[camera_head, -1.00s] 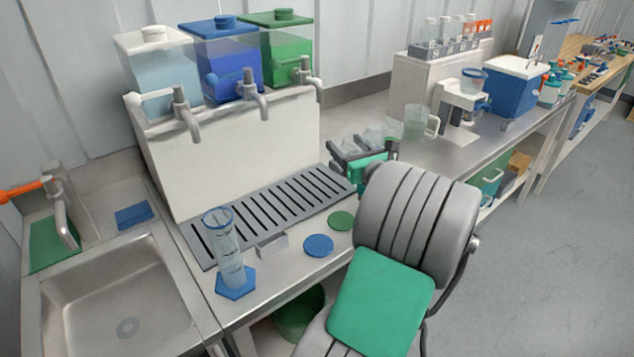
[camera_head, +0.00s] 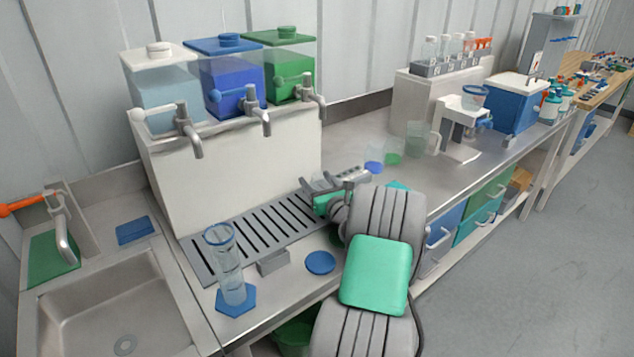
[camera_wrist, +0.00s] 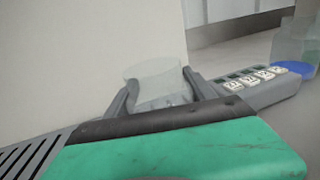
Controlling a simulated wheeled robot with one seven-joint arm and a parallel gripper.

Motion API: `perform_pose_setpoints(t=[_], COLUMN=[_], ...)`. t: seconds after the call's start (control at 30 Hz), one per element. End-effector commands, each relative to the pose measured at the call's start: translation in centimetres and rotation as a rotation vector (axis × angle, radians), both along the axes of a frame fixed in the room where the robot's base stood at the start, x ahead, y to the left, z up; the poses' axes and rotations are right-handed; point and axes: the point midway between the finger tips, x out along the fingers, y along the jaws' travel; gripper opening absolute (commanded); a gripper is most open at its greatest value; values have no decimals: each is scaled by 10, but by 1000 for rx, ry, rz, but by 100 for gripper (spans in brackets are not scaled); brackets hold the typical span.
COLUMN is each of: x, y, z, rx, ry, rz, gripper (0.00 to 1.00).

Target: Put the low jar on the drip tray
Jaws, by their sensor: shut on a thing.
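The low jar (camera_wrist: 158,84) is clear and colourless. In the wrist view it sits between the two grey fingers of my gripper (camera_wrist: 160,103), which is shut on it. The jar looks upright; its base is partly hidden by the gripper body. The drip tray (camera_head: 215,262) is a grey slotted plate in front of the white dispenser stand. Its slots also show at lower left in the wrist view (camera_wrist: 28,158). In the head view my gripper (camera_head: 322,186) is by the tray's right end. I cannot tell whether the jar touches anything below.
A tall clear cylinder (camera_head: 230,268) on a blue hexagonal base stands at the tray's front left. A small grey block (camera_head: 273,262) and a blue disc (camera_head: 320,262) lie in front. Taps (camera_head: 260,110) overhang the tray. A grey tagged block (camera_wrist: 255,88) lies right of my gripper.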

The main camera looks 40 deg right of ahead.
Motion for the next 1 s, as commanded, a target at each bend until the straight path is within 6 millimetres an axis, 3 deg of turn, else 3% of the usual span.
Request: perform_pose_setpoints(t=[0.13,0.17,0.4,0.73,0.87,1.0], x=[0,0,0,-2,-24,-59], y=[0,0,0,0,6,18], z=[-4,-4,-3,1,-1,-1], rx=[1,0,0,0,2,3], ry=[1,1,1,1,2,1], rz=[0,0,0,-1,-4,-6], gripper=[23,64,84,85,85,85])
